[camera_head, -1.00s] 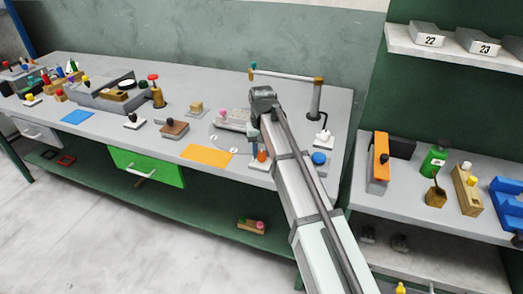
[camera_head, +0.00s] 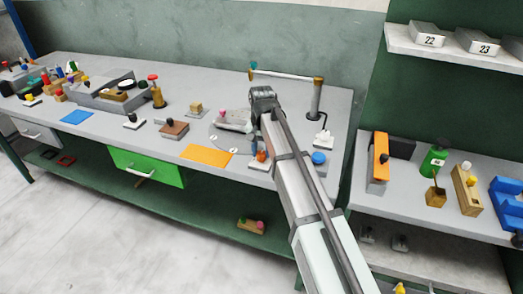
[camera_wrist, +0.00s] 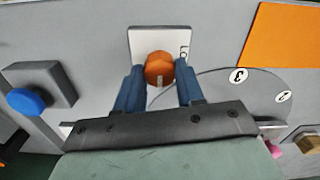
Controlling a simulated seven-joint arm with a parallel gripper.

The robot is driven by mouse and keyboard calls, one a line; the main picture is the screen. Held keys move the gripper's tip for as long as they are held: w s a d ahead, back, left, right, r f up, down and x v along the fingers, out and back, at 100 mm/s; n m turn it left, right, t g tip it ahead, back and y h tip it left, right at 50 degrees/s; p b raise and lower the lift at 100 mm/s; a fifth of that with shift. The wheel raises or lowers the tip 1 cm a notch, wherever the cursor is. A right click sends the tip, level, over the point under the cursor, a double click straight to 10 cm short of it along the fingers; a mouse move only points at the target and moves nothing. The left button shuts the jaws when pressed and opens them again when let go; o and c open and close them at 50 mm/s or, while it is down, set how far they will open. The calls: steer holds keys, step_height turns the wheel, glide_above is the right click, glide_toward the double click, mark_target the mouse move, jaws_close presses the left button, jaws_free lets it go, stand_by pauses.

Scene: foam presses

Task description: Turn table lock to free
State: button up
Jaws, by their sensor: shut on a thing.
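The table lock is an orange round knob (camera_wrist: 159,67) on a white plate (camera_wrist: 144,38) in the wrist view. Only the letters "Lo" of its label show. A small pale mark shows on the knob's lower side. My gripper (camera_wrist: 159,78) has its two blue fingers at the knob's left and right sides, shut on it. The grey round turntable (camera_wrist: 225,86) with numbered marks lies just right of the plate. In the head view the orange knob (camera_head: 262,156) shows beside my arm, and the turntable (camera_head: 222,141) is left of it.
A blue button (camera_wrist: 26,100) on a grey block stands left of the lock. An orange mat (camera_wrist: 283,36) lies at upper right. In the head view a post with a horizontal bar (camera_head: 286,75) stands behind my arm. Shelves are at right.

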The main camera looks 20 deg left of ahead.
mark_target(262, 153)
steer(key=o, duration=1)
steer(key=shift+o, duration=0.2)
step_height(262, 153, up, 14)
steer(key=shift+f, duration=0.15)
